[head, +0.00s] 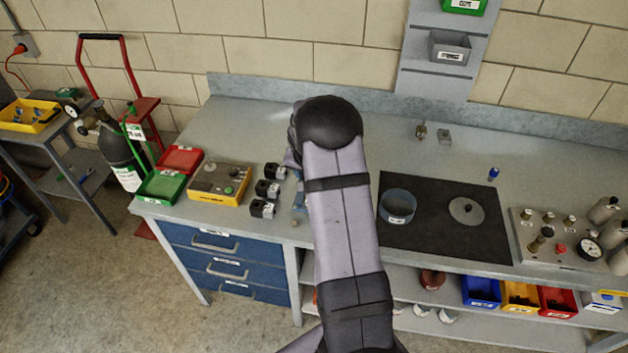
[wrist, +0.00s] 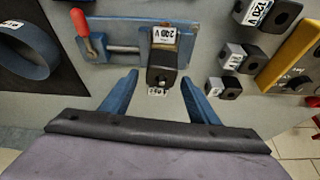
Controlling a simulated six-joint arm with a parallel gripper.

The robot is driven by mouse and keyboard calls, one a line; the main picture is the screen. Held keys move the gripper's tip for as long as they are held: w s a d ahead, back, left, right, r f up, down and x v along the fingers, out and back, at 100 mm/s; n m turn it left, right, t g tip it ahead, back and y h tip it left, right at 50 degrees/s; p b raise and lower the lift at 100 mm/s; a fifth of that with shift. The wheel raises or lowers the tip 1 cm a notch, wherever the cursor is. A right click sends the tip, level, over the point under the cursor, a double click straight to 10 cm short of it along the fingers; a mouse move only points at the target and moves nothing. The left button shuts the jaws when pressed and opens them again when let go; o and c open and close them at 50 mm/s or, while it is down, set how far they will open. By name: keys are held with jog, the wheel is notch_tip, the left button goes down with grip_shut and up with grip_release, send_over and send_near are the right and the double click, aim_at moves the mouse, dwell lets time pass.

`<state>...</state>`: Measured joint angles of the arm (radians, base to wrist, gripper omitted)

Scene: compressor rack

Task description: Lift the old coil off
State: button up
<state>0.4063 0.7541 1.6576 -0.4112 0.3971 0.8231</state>
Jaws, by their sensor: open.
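A black coil (wrist: 162,66) with a white label sits at a blue fixture (wrist: 98,50) in the wrist view. A white "230 V" tag (wrist: 164,36) is just behind it. The fixture has a red-handled lever (wrist: 82,30) at its left. My gripper (wrist: 160,78) is open, with one blue finger on each side of the coil's near end and a gap on both sides. I cannot tell the height of the fingertips relative to the coil. In the head view my arm hides the gripper and the coil, and only a bit of blue fixture (head: 298,204) shows.
Several loose coils (head: 268,188) stand left of my arm, beside a yellow tester box (head: 219,199). Red (head: 181,159) and green (head: 162,187) bins are further left. A black mat (head: 432,228) with a blue ring (head: 397,205) and grey disc (head: 466,210) lies right.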

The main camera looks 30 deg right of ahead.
jog(key=shift+w+d+f, duration=0.15)
jog(key=shift+f, duration=0.3)
jog(key=c, duration=1.3)
jog(key=shift+r, duration=0.1)
notch_tip(320, 180, up, 10)
jog(key=b, duration=0.3)
